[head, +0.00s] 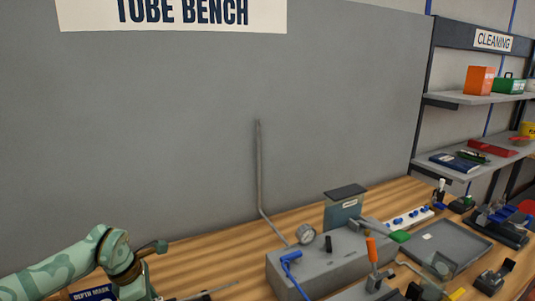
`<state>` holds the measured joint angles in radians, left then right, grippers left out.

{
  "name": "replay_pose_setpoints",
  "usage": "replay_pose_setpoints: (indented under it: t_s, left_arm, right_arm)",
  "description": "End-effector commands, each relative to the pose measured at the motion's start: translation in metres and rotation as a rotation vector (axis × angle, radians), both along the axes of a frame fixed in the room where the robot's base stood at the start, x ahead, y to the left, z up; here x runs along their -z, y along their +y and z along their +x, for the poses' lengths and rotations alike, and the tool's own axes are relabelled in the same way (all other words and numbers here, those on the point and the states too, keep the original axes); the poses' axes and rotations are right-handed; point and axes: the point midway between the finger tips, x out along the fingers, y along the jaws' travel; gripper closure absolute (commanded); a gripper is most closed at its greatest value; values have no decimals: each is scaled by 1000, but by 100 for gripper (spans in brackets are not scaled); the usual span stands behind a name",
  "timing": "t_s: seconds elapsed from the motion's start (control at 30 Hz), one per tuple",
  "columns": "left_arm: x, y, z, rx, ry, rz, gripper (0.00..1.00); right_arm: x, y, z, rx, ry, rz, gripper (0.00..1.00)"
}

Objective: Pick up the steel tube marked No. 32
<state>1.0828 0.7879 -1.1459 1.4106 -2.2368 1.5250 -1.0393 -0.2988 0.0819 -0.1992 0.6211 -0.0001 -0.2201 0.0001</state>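No marking No. 32 is readable in the head view, so I cannot tell which tube bears it. A thin grey rod or tube (222,287) lies low on the bench near the bottom edge, partly cut off by the frame. My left arm comes in from the left and bends down out of the bottom edge. Its gripper fingers do not show. My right gripper is not in view.
A grey tray (470,243) and small tools crowd the right. A "DEPTH MARK" sign (92,293) stands by my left arm.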

Motion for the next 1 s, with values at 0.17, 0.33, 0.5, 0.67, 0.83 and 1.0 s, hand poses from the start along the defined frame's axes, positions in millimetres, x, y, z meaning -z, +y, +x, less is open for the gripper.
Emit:
replay_pose_setpoints:
  t_s: [0.17,0.33,0.5,0.67,0.83,1.0]
  left_arm:
    - [-1,0,0,0,0,0,80]
    - [-1,0,0,0,0,-1,100]
    - [-4,0,0,0,-1,0,100]
    - [-14,0,0,0,-2,0,100]
    - [-25,0,0,-1,-3,-1,100]
    - [-35,0,0,-1,-3,-1,100]
  right_arm:
    - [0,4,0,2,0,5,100]
    - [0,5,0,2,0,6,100]
    - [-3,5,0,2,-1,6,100]
    - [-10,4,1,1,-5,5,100]
    - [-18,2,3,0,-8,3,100]
    - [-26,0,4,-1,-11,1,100]
